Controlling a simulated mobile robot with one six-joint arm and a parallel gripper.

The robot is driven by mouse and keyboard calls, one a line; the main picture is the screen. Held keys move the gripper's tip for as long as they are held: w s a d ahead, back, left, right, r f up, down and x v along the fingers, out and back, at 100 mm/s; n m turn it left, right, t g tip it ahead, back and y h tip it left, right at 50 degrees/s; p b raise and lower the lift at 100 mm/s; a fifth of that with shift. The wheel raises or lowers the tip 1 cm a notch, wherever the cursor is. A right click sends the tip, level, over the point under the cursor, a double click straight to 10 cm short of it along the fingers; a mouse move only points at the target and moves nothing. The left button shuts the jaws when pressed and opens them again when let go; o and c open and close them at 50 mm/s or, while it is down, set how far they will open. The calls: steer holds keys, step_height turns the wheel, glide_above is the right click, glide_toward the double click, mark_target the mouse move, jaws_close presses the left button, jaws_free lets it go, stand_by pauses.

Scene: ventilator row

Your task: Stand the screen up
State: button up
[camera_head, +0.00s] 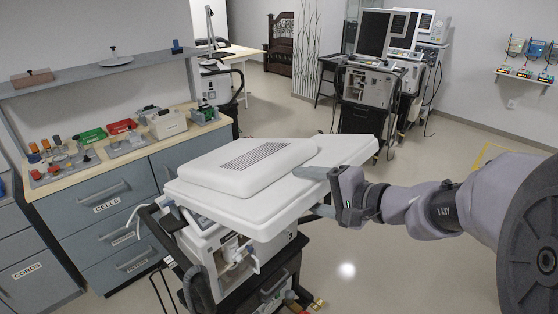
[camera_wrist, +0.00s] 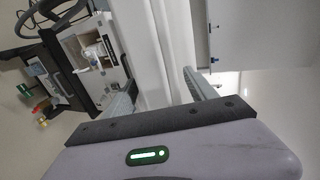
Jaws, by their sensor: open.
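The screen (camera_head: 330,160) is a white panel lying nearly flat, slightly tilted, on top of the ventilator cart (camera_head: 225,250). Its raised back with a dark vent grille faces up; its display side is hidden. My gripper (camera_head: 318,191) is at the screen's right edge, one finger above the panel and one below it. The jaws are open. In the wrist view, the screen's white edge (camera_wrist: 160,45) runs between the two fingers of my gripper (camera_wrist: 160,78). I cannot tell whether either finger touches it. The ventilator body (camera_wrist: 92,55) shows at the left there.
A bench (camera_head: 105,205) with drawers and coloured parts stands close on the left, under a shelf (camera_head: 95,72). Other ventilators with upright screens (camera_head: 374,33) stand at the back. The floor (camera_head: 420,255) right of the cart is clear, apart from my arm above it.

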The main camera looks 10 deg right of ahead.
steer(key=shift+x, duration=1.3)
jaws_close()
